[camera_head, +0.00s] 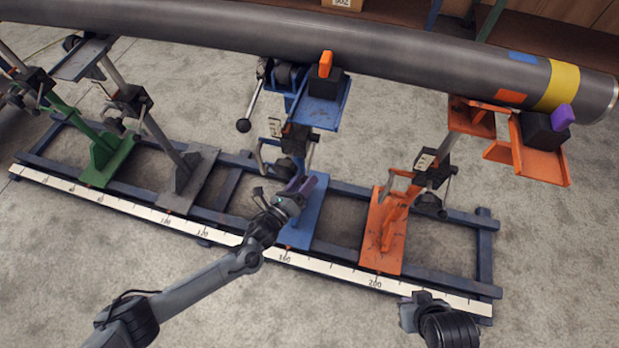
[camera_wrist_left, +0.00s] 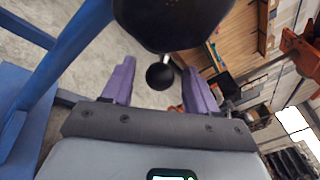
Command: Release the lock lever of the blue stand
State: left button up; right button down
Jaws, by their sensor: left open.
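The blue stand (camera_head: 306,212) stands on the rail frame under the pipe, with a dark clamp block (camera_head: 296,139) on its post. My left gripper (camera_head: 298,184) is low beside the post, in front of it. In the left wrist view, its purple fingers (camera_wrist_left: 158,88) are open. A small black ball (camera_wrist_left: 160,76) on a short metal rod shows between them, with gaps on both sides. A large black rounded part (camera_wrist_left: 172,22) lies just beyond. The ball looks like a lever's end; the head view hides it.
A long grey pipe (camera_head: 420,58) lies across the stand heads. A rod with a black ball knob (camera_head: 243,125) hangs left of the blue stand's head. An orange stand (camera_head: 385,226) is to the right, a grey one (camera_head: 187,180) to the left. A white scale strip (camera_head: 330,266) runs in front.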

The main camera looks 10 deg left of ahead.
aim_at(310, 161)
pick_arm(q)
jog(key=shift+b+x, duration=0.55)
jog(key=shift+x, duration=1)
grip_shut()
